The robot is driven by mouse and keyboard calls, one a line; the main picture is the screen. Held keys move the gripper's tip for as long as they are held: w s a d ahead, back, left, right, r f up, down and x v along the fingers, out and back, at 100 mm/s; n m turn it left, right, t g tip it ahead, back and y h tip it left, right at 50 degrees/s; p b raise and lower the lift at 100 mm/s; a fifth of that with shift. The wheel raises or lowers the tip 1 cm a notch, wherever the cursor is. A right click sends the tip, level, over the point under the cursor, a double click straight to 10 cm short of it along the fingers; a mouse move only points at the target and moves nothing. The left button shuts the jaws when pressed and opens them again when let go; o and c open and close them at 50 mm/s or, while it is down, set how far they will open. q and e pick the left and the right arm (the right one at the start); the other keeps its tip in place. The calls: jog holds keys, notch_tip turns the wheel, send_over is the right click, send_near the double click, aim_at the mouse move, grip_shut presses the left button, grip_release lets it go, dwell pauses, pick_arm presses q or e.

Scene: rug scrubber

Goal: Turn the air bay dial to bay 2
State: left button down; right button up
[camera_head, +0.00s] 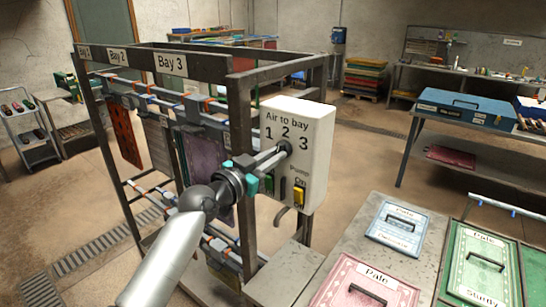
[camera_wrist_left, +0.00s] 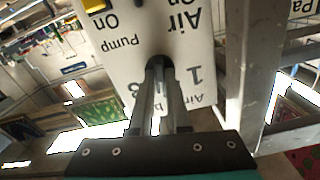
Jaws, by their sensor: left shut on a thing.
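The white control box (camera_head: 312,170) is fixed to the front post of the metal rack. Its face reads "Air to bay" with 1, 2 and 3 above a dark dial (camera_head: 286,144). My left gripper (camera_head: 279,152) reaches in from the lower left and is shut on the dial. In the left wrist view the box (camera_wrist_left: 200,50) appears upside down, and the fingers (camera_wrist_left: 158,85) meet at the dial. The fingers cover most of the dial, so I cannot tell which number it points to. My right gripper is out of view.
The rack (camera_head: 240,130), marked Bay 1 to Bay 3, holds hanging rugs behind the box. A grey table (camera_head: 345,246) with labelled rug trays stands at the lower right.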

pick_arm(q)
jog(key=shift+n, duration=0.9)
jog(key=c, duration=0.9)
grip_release()
jog(key=shift+s, duration=0.1)
jog(key=shift+b+v, duration=0.95)
jog(key=shift+v, duration=6.65)
